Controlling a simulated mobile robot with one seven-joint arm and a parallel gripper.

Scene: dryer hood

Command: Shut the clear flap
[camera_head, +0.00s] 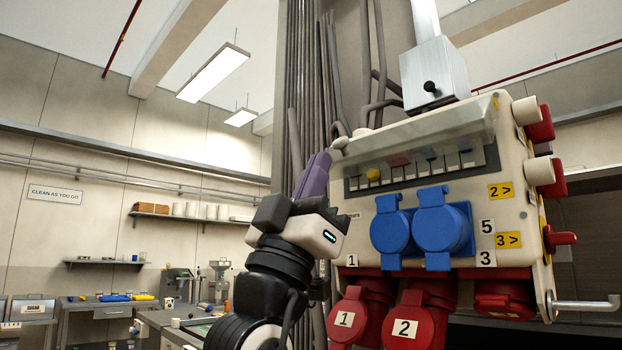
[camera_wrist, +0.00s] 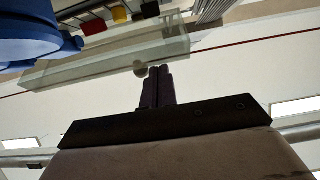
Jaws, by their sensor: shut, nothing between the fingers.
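The clear flap (camera_head: 425,127) is a long see-through cover on the front of the cream power box (camera_head: 480,160). It stands raised, sticking outward above the row of breakers (camera_head: 420,165), which are uncovered below it.
Two blue socket covers (camera_head: 430,225) stick out below the breakers, with red sockets (camera_head: 405,315) under them. A grey metal housing (camera_head: 433,75) stands on top of the box. Conduits (camera_head: 305,80) run up behind my gripper. Open room lies left.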

